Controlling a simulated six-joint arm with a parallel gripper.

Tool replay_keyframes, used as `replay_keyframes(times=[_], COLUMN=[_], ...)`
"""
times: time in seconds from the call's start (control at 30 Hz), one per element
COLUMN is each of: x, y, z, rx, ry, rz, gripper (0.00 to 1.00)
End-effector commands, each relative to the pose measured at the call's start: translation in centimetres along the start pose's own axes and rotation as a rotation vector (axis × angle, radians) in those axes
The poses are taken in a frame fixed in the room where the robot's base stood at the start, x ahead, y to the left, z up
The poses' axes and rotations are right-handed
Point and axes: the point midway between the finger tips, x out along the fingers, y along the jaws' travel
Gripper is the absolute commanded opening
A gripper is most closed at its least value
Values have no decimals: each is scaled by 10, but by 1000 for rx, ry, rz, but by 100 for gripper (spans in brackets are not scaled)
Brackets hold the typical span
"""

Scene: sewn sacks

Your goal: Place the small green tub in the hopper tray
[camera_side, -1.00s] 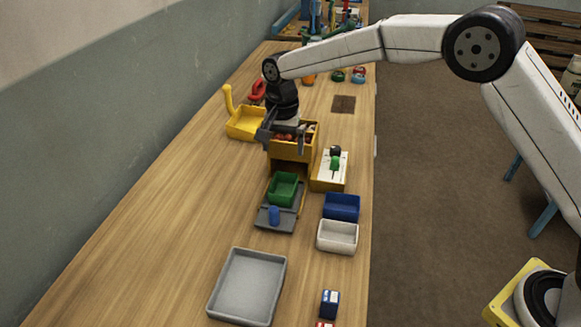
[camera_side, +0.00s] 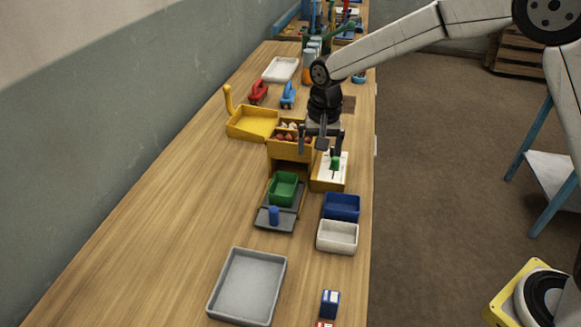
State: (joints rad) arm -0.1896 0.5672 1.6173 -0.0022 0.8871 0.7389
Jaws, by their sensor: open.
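The small green tub (camera_side: 283,188) stands upright on a dark grey tray (camera_side: 267,222) in front of the yellow hopper box (camera_side: 290,153). A short blue peg (camera_side: 274,215) stands on the near part of that tray. The hopper box holds several reddish and pale pieces. My gripper (camera_side: 321,148) points down with its fingers apart and nothing between them. It is at the right side of the hopper box, over or near the far end of a yellow-sided panel with a green knob (camera_side: 335,163). Its exact height is unclear.
A blue bin (camera_side: 341,206) and a white bin (camera_side: 337,237) stand right of the grey tray. A large light grey tray (camera_side: 247,287) lies nearer. A yellow scoop-like tray (camera_side: 253,123) is left of the hopper box. The left of the table is clear.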

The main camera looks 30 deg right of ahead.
Motion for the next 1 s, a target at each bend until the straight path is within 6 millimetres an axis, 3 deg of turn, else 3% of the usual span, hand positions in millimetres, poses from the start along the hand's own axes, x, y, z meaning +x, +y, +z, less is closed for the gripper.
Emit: replay_keyframes(times=[0.37, 0.7, 1.0], x=[-2, 4, 11], y=[85, 158, 191], z=[43, 99, 131], rx=[-230, -436, -540], ry=[62, 127, 160], rz=[-31, -39, -34], gripper=[100, 100, 100])
